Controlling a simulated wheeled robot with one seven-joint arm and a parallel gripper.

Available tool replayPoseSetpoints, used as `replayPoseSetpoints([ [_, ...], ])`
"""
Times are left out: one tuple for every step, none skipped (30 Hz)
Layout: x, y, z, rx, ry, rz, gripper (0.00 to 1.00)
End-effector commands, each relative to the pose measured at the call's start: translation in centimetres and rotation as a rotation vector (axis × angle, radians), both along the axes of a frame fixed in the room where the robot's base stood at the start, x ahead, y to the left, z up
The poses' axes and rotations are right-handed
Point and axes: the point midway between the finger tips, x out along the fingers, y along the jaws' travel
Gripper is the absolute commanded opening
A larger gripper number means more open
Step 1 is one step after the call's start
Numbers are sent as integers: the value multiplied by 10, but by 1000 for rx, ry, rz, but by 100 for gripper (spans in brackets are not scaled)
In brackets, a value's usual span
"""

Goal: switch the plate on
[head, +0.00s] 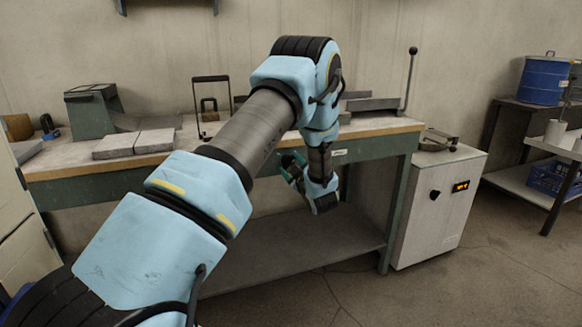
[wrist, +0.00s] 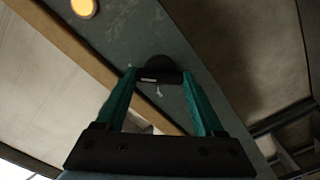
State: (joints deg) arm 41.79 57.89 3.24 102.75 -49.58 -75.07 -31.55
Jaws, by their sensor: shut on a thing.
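In the wrist view, a black knob (wrist: 163,64) sits on the green front panel (wrist: 215,62) of the workbench. My gripper (wrist: 160,77) has its teal fingers on either side of the knob's dark grip bar and is shut on it. A round lamp (wrist: 84,8) on the same panel glows orange. In the head view my gripper (head: 291,166) is at the bench's front edge, partly hidden by my own arm, and the knob is hidden there. I cannot tell which thing on the bench is the plate.
The workbench (head: 100,165) carries grey slabs (head: 134,144) and a green-grey box (head: 92,110). A white cabinet (head: 437,215) with a black dial and lit orange display stands right of it. A blue drum (head: 543,80) sits farther right. Floor in front is clear.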

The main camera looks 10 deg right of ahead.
Motion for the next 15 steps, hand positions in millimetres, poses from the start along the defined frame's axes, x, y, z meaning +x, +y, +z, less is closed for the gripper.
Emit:
replayPoseSetpoints([
  [-1,-1,-1,4,3,-3,14],
  [-1,-1,-1,5,3,-3,14],
  [-1,-1,-1,6,4,-3,14],
  [-1,-1,-1,6,4,-3,14],
  [-1,-1,-1,6,4,-3,14],
  [-1,-1,-1,6,4,-3,14],
  [-1,-1,-1,6,4,-3,14],
  [-1,-1,-1,6,4,-3,14],
  [-1,-1,-1,6,4,-3,14],
  [-1,-1,-1,6,4,-3,14],
  [-1,-1,-1,6,4,-3,14],
  [-1,-1,-1,6,4,-3,73],
  [-1,-1,-1,6,4,-3,77],
  [-1,-1,-1,6,4,-3,80],
  [-1,-1,-1,5,3,-2,85],
])
